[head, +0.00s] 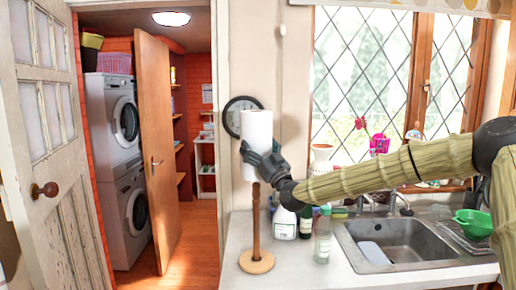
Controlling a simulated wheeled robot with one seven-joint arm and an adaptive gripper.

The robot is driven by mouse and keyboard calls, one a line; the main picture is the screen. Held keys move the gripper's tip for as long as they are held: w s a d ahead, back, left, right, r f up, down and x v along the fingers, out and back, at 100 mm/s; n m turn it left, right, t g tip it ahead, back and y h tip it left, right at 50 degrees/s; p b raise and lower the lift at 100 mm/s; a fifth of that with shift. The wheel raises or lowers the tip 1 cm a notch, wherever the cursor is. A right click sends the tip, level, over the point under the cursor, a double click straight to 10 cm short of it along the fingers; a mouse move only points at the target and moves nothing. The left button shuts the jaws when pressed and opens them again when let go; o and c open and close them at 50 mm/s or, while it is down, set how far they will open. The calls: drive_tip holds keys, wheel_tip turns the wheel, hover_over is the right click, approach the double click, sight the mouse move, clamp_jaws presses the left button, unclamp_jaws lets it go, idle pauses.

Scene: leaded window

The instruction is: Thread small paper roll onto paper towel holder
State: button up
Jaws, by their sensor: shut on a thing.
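A white paper roll (257,126) stands upright in my gripper (254,153), which is shut on its lower part. The wooden paper towel holder (256,228) is on the counter's left end, with a round base and an upright post. The roll is directly above the post in the head view. The post's top is close under the roll and my gripper; whether the tip is inside the roll's core cannot be seen. My gripper's fingers hide part of the roll's lower half.
The white counter (300,262) has bottles (323,246) right of the holder, close to it. A steel sink (400,240) and a green colander (474,222) are further right. A clock (234,117) hangs behind the roll. An open doorway is at left.

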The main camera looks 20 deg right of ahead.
sight(259, 196)
drive_tip(key=shift+w+f+b, duration=0.15)
drive_tip(key=shift+f+b, duration=0.15)
drive_tip(key=shift+f, duration=0.3)
drive_tip(key=shift+f+b, duration=6.25)
drive_tip(key=shift+f, duration=1.75)
drive_tip(key=o, duration=1)
drive_tip(key=v, duration=1.2)
